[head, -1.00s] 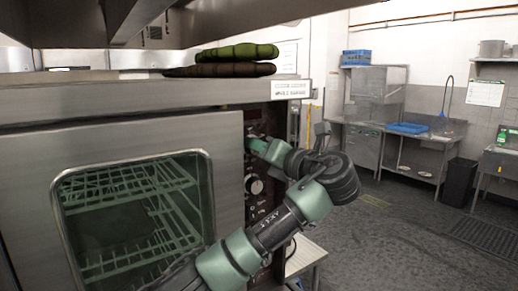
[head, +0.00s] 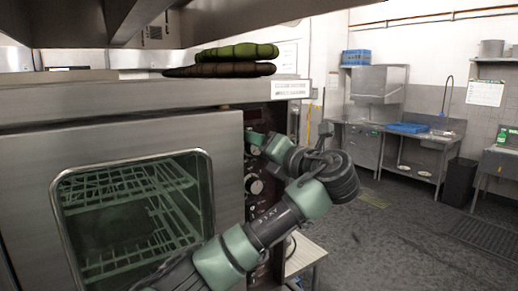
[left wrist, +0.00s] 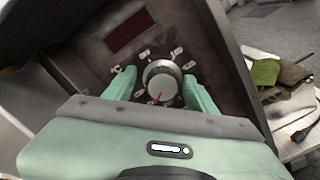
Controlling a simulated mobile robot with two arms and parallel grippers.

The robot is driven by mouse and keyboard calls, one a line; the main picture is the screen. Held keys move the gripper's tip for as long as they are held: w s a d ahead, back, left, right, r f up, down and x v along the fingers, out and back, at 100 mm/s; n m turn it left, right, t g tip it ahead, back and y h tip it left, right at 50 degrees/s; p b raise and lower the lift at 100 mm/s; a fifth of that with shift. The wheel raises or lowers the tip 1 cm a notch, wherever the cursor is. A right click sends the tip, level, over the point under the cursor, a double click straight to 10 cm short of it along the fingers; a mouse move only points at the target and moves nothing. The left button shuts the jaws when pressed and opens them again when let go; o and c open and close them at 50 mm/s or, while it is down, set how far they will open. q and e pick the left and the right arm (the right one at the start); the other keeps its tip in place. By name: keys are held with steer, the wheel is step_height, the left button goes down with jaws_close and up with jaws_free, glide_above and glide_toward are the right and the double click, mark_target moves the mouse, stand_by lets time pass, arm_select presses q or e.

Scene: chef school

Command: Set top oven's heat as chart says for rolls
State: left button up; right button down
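The top oven (head: 130,135) stands at the left in the head view, its glass door shut with empty racks behind. My left gripper (head: 252,138) is at the upper part of its dark control panel. In the left wrist view, my left gripper's two green fingers (left wrist: 160,91) stand apart on either side of a round grey knob (left wrist: 162,80). I cannot tell whether they touch it. The knob's red mark points down and slightly left in that picture. Small white labels ring the knob, too small to read. A dark red display (left wrist: 130,32) sits near it. My right gripper is not in view.
Another knob (head: 256,187) shows lower on the panel. A white label (head: 291,89) is on the oven's top edge, and a paper sheet (head: 485,93) hangs on the far wall; neither is readable. Folded green and brown mitts (head: 235,52) lie on top.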

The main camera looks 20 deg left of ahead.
arm_select(q)
steer(key=shift+w+f, duration=0.1)
steer(key=shift+f, duration=0.1)
steer(key=b+v, duration=0.3)
steer(key=v, duration=0.4)
steer(key=shift+s+d+b, duration=0.25)
steer(key=shift+b, duration=0.15)
